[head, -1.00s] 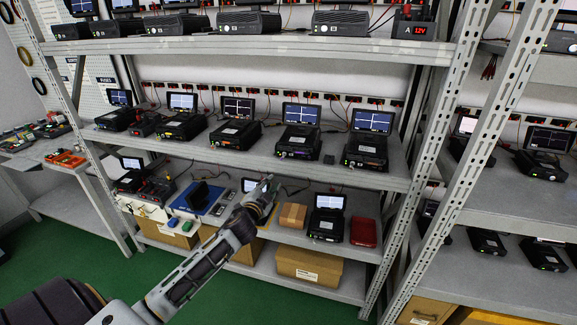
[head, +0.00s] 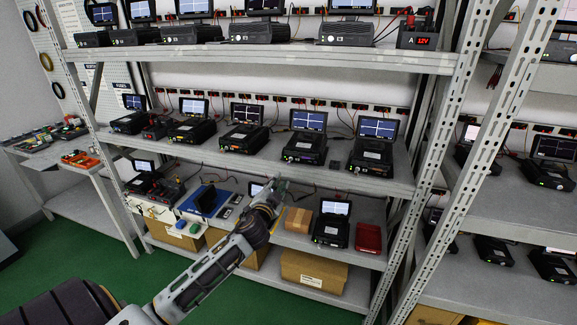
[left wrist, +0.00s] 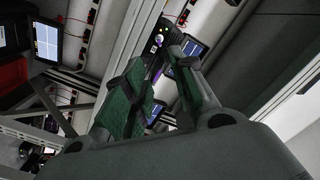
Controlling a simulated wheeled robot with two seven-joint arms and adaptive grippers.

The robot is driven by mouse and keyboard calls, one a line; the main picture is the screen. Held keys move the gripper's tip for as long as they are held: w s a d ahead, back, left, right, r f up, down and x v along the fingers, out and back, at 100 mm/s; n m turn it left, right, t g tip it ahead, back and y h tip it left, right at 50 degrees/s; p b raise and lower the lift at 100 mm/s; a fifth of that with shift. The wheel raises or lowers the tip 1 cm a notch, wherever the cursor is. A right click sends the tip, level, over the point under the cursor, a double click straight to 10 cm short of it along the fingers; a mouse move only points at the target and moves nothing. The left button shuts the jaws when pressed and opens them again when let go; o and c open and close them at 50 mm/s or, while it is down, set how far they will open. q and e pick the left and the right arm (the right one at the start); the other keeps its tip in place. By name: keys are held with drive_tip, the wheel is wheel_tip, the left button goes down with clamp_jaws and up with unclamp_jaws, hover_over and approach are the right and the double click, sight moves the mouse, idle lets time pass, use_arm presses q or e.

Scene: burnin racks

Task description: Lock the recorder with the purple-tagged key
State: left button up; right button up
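My left gripper (head: 277,189) is in front of the lower equipment shelf, left of a small cardboard box. Past the fingertips, the left wrist view shows a dark unit with a small purple spot (left wrist: 157,41). My right gripper is out of view.
The small cardboard box (head: 303,220), a black unit with a screen (head: 331,231) and a red case (head: 368,238) sit right of the gripper. Rack posts (head: 440,170) rise at the right. A side bench (head: 50,150) stands at the left. Green floor is open in front.

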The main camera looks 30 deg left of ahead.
use_arm(q)
drive_tip(key=shift+w, duration=0.1)
idle(0.3)
drive_tip(key=p, duration=0.2)
approach(292, 160)
drive_tip(key=shift+w+a+r, duration=0.2)
drive_tip(key=shift+w, duration=0.5)
drive_tip(key=shift+w+a+r, duration=0.2)
drive_tip(key=shift+w+a, duration=0.05)
drive_tip(key=shift+w, duration=0.4)
drive_tip(key=shift+w+a+r, duration=0.2)
drive_tip(key=shift+w, duration=0.5)
clamp_jaws()
